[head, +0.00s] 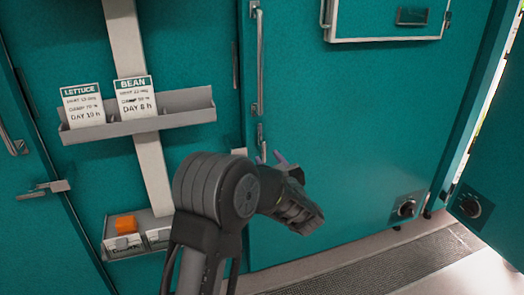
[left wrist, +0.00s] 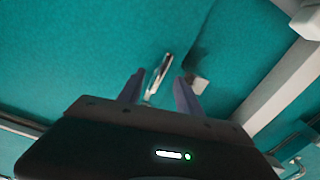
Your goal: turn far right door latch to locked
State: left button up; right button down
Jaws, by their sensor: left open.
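The door latch (head: 261,143) is a small metal lever on the teal door (head: 340,110), below its long vertical handle; it stands roughly upright in the head view. A pale catch block (head: 240,152) sits on the frame to its left. My left gripper (head: 272,157) is at the latch, its fingers partly hidden behind my wrist. In the left wrist view, the open fingers (left wrist: 159,76) point at the door with the latch lever (left wrist: 158,78) showing between them. I cannot tell whether they touch it. The catch block (left wrist: 198,83) shows by the right finger. My right gripper is out of view.
Shelves hold lettuce (head: 82,104) and bean (head: 135,98) cards and an orange block (head: 126,224). Another teal door (head: 25,150) at left has its lever lying across to the frame. A door (head: 500,190) stands open at right. A floor grate (head: 390,265) runs below.

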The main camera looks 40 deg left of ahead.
aim_at(265, 154)
pick_arm(q)
jog(key=x, duration=0.6)
jog(key=shift+w+a, duration=0.1)
jog(key=shift+a, duration=0.1)
grip_shut()
jog(key=shift+f, duration=0.1)
dwell(1.1)
